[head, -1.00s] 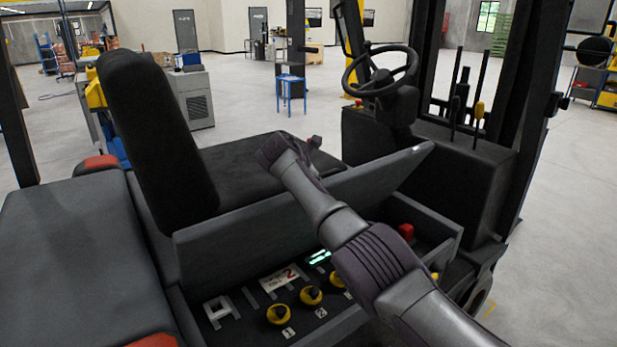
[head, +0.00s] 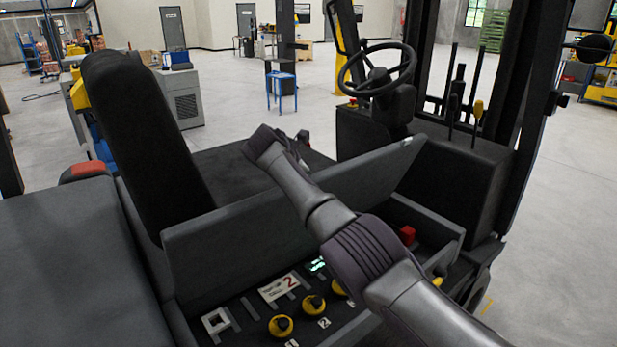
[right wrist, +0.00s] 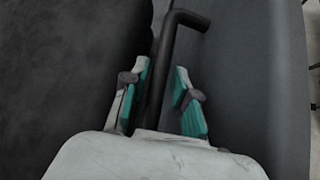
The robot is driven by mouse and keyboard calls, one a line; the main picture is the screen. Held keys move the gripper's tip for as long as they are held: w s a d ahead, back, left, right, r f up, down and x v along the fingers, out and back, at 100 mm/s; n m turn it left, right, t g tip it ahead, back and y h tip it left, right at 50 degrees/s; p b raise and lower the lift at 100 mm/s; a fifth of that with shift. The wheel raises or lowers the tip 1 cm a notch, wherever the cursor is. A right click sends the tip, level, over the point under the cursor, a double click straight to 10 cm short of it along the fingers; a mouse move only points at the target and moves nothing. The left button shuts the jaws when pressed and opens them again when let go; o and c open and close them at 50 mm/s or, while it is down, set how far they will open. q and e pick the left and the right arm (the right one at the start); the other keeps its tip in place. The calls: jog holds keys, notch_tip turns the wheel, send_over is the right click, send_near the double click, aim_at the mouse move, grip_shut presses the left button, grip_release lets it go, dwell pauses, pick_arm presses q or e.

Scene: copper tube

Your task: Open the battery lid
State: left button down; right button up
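The battery lid (head: 270,218) is a long dark grey panel, tilted up, with the compartment in front of it exposed. My right arm reaches across it from the lower right. My right gripper's fingertips are hidden in the head view. In the right wrist view, my right gripper (right wrist: 162,88) has teal pads apart on either side of a black bent rod (right wrist: 158,75), with a visible gap at the right pad. A smooth grey panel (right wrist: 245,70), probably the lid, is at the right. My left gripper is not in view.
The seat (head: 140,135) stands behind the lid. The steering wheel (head: 377,69) and levers (head: 478,110) are farther back. Open floor lies at right.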

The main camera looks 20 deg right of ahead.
jog(key=shift+o, duration=0.3)
jog(key=shift+r, duration=0.2)
jog(key=v, duration=1.1)
jog(key=shift+s+a+r, duration=0.15)
jog(key=shift+s+a, duration=0.05)
jog(key=shift+a, duration=0.1)
